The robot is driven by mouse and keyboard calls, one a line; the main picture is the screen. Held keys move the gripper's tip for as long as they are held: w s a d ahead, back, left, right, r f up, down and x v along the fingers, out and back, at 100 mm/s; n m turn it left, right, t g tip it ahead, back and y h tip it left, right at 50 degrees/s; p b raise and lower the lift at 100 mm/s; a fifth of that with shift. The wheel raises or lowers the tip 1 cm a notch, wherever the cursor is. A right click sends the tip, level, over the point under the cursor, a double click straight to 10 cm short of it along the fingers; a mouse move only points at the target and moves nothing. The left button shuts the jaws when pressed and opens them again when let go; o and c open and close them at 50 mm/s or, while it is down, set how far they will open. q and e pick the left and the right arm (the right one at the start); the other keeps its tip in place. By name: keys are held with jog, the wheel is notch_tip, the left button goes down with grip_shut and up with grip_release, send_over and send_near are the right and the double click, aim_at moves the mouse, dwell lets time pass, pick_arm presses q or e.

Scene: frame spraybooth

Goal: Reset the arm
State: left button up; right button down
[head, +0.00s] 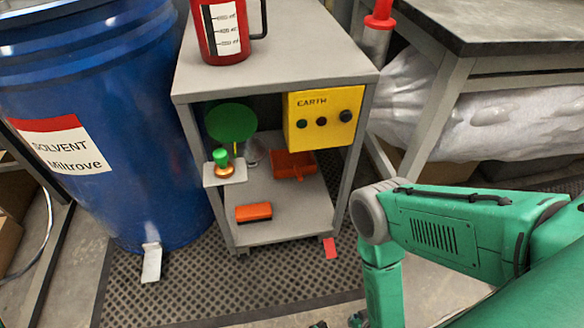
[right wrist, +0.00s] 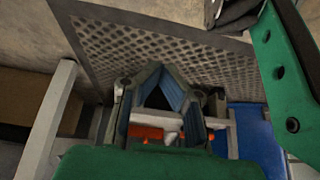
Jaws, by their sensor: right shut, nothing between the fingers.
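My right arm comes in from the right in the head view, its green forearm pointing down to the bottom edge. Only small dark parts low in the picture may belong to the right gripper, mostly cut off. In the right wrist view, the right gripper (right wrist: 156,70) shows clearly, its blue-lined fingers meeting at the tips with nothing between them. It is apart from the cart (head: 285,70). My left gripper is not in view.
A blue solvent drum (head: 90,190) stands left of the cart. The cart holds a red jug (head: 222,35), a yellow EARTH box (head: 323,117), an orange block (head: 253,212) and an orange tray (head: 294,165). A workbench (head: 490,25) stands right. Perforated mat (head: 170,290) covers floor.

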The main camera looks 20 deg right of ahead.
jog(key=w+a+r+n+g+y+p, duration=0.1)
jog(key=w+r+p, duration=0.15)
jog(key=r, duration=0.85)
jog(key=w+r+n+g+p, duration=0.15)
jog(key=r+p, duration=0.25)
jog(key=r, duration=0.7)
jog(key=s+r+g+p, duration=0.1)
jog(key=s+r, duration=0.1)
jog(key=r, duration=0.6)
jog(key=s+r+g+p, duration=0.1)
jog(key=r+p, duration=0.1)
jog(key=r, duration=0.6)
jog(key=shift+s+d+r, duration=0.3)
jog(key=shift+s, duration=0.1)
